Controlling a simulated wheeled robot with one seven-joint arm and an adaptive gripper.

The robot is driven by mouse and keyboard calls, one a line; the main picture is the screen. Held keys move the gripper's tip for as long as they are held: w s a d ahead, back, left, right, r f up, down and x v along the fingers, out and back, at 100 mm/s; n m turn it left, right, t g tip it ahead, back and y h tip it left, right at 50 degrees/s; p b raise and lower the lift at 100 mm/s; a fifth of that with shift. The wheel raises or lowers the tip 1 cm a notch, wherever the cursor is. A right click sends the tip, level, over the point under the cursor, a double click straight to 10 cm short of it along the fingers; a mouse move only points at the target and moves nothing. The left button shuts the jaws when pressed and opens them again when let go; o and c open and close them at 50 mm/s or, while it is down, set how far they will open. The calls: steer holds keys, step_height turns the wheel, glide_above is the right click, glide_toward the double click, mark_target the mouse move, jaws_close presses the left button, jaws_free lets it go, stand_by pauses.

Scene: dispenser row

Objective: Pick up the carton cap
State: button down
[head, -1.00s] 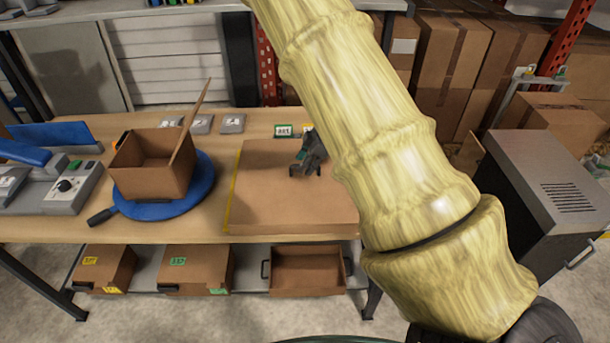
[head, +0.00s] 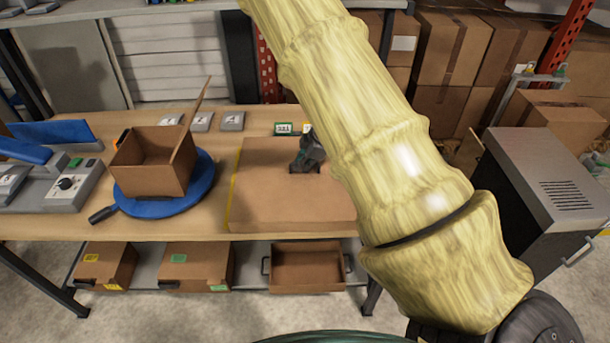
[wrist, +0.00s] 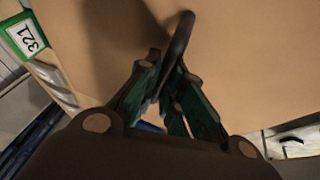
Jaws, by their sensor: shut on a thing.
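The carton cap (head: 270,205) is a wide, flat brown piece on the right part of the table, with a yellow strip along its left edge. In the wrist view its brown face (wrist: 260,60) fills most of the picture. A dark looped handle (wrist: 180,38) stands on it. My gripper (wrist: 172,66), with green and grey fingers, is shut on this handle. In the head view my gripper (head: 306,158) is over the cap's upper middle, and my arm hides the cap's right side. The cap looks flat on the table; I cannot tell any gap beneath.
An open brown carton (head: 150,180) with a raised flap sits on a blue turntable (head: 200,190) to the left. A grey machine (head: 45,190) stands at far left. Small labelled blocks (head: 232,121) line the table's back. A dark cabinet (head: 540,190) stands right.

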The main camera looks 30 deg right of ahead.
steer(key=shift+r, duration=0.15)
step_height(320, 180, up, 28)
steer(key=b, duration=0.4)
steer(key=shift+b, duration=0.35)
